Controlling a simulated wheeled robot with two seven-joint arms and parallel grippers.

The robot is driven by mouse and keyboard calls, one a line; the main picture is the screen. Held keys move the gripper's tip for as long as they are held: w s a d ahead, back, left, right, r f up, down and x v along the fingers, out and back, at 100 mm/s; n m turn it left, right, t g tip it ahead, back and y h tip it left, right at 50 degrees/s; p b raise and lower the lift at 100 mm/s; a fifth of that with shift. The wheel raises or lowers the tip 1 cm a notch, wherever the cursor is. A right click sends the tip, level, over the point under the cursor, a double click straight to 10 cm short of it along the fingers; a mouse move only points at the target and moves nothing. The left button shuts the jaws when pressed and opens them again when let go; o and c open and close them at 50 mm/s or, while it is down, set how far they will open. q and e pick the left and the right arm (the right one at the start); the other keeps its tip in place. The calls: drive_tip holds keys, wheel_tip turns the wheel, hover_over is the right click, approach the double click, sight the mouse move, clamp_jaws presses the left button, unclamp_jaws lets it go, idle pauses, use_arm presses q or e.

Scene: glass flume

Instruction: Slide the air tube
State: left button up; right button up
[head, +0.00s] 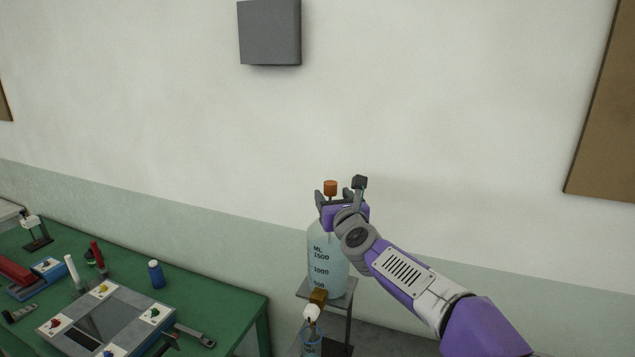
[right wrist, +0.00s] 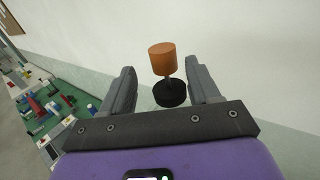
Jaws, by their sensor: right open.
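The air tube has an orange knob (head: 330,187) on a thin stem; the knob also shows in the right wrist view (right wrist: 162,59). The stem goes down into a black stopper (right wrist: 170,94). Below is a pale blue bottle (head: 318,262) with volume marks, upright on a stand. My right gripper (head: 340,191) is at the bottle's top and hides its neck. In the right wrist view its fingers (right wrist: 161,76) are open, one on each side of the knob and stem, with gaps visible. My left gripper is out of view.
A brown block and white tap (head: 311,312) sit low on the bottle's front, above a small blue vessel (head: 312,344). The green table (head: 225,297) at left holds a grey panel (head: 108,318), a blue bottle (head: 156,275) and several tools. A plain wall stands behind.

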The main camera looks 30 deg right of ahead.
sight(332, 190)
drive_tip(key=shift+s+d+r+p, duration=0.25)
drive_tip(key=shift+d+r+p, duration=0.2)
drive_tip(key=shift+r, duration=0.15)
drive_tip(key=x, duration=0.1)
drive_tip(key=p+x, duration=0.1)
drive_tip(key=x, duration=0.1)
drive_tip(key=f+x, duration=0.1)
drive_tip(key=x, duration=0.1)
drive_tip(key=shift+w+a, duration=0.1)
drive_tip(key=shift+a, duration=0.2)
drive_tip(key=shift+w+r+p, duration=0.15)
drive_tip(key=shift+p, duration=0.15)
drive_tip(key=shift+s+d+r, duration=0.1)
drive_tip(key=shift+s, duration=0.1)
drive_tip(key=shift+w, duration=0.25)
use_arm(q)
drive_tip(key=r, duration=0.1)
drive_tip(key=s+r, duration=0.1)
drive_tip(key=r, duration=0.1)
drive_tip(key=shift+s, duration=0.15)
use_arm(e)
clamp_jaws()
